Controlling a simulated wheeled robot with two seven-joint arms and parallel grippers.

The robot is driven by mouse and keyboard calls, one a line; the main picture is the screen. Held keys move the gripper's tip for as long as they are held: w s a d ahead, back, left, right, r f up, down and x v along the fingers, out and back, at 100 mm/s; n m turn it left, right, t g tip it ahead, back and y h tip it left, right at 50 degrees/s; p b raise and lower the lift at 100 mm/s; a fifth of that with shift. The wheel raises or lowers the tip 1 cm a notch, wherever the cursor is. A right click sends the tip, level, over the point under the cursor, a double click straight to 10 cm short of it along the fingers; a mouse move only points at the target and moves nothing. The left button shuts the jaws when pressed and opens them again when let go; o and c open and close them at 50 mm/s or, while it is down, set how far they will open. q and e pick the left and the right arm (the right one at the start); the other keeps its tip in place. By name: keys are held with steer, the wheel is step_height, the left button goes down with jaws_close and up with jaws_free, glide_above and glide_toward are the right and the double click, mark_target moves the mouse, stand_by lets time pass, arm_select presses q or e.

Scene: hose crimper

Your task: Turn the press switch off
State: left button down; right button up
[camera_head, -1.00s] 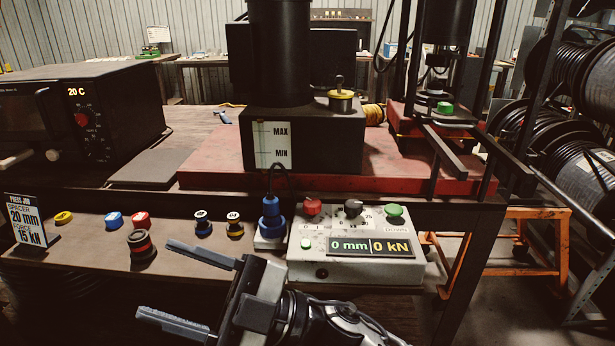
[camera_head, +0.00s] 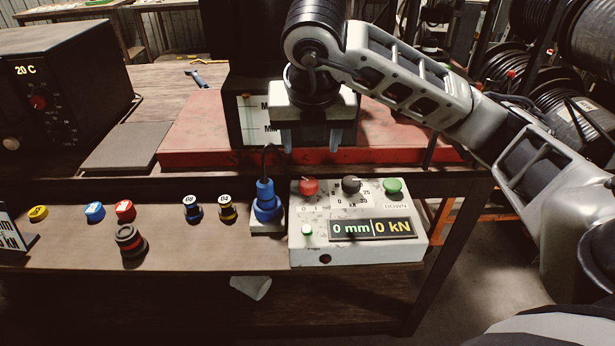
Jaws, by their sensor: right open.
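The pale grey press control box (camera_head: 300,257) stands on the front shelf. Its red switch knob (camera_head: 308,187) is at the top left, above small 0 and I marks; which mark it points to I cannot tell. A black kN dial (camera_head: 351,185) and a green DOWN button (camera_head: 393,186) sit to its right. The display (camera_head: 371,228) is lit and reads 0 mm and 0 kN. My right gripper (camera_head: 311,147) is open and empty, fingers pointing down, above and apart from the red knob, in front of the press. My left gripper is not in view.
A blue plug (camera_head: 265,198) with a cable stands just left of the box. Several coloured caps and a red-banded black fitting (camera_head: 130,242) lie further left on the shelf. The red press base (camera_head: 190,140) rises behind. An oven showing 20 C (camera_head: 62,95) is at the left.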

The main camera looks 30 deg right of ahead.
mark_target(309, 182)
steer(key=x, duration=1.1)
steer(key=shift+w+f, duration=0.1)
steer(key=shift+f, duration=0.3)
steer(key=shift+w+d+f+p, duration=0.1)
steer(key=shift+f+p, duration=0.05)
steer(key=shift+f, duration=0.2)
steer(key=shift+w+d+f+p, duration=0.1)
steer(key=shift+w+f+p, duration=0.05)
steer(key=shift+f, duration=0.2)
steer(key=c, duration=1)
